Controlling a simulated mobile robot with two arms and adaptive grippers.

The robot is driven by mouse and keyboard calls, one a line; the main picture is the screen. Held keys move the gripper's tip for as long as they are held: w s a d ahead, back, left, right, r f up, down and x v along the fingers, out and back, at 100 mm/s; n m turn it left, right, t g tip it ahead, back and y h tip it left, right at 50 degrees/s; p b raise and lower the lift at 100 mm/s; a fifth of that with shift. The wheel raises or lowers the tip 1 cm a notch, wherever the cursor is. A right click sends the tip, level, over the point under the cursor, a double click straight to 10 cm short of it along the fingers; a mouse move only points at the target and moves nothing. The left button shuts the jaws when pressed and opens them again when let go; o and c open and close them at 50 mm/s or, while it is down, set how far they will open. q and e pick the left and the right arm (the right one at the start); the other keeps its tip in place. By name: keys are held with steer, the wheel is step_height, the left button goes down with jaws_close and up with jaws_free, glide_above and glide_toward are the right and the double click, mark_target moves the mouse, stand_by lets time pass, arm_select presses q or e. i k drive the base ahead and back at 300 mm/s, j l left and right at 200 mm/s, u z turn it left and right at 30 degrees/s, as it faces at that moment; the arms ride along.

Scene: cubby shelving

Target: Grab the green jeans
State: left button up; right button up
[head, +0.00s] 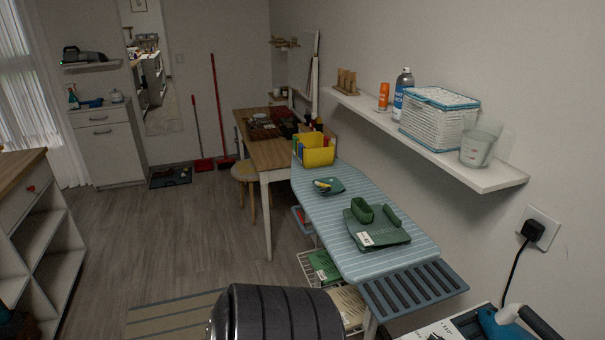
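No thing is plainly recognisable as green jeans. A green folded item (323,265) lies on the white wire rack (305,268) under the ironing board (340,215); it may be cloth, but its shape is partly hidden by the board. On top of the board is a flat dark green item (378,233) with a white label, with smaller green pieces (362,212) on it. I cannot tell whether either is the jeans. Neither of my grippers is in view.
A dark ribbed cylinder (285,315) fills the bottom centre. A wall shelf (490,173) overhangs the board's right side. A cubby unit (40,225) stands left, and a wooden table (266,152) with a stool (246,172) stands behind. The grey floor (170,235) between is clear.

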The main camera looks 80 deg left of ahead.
mark_target(373, 228)
steer(key=u, duration=1.95)
steer(key=i+j, duration=0.1)
steer(key=j, duration=0.1)
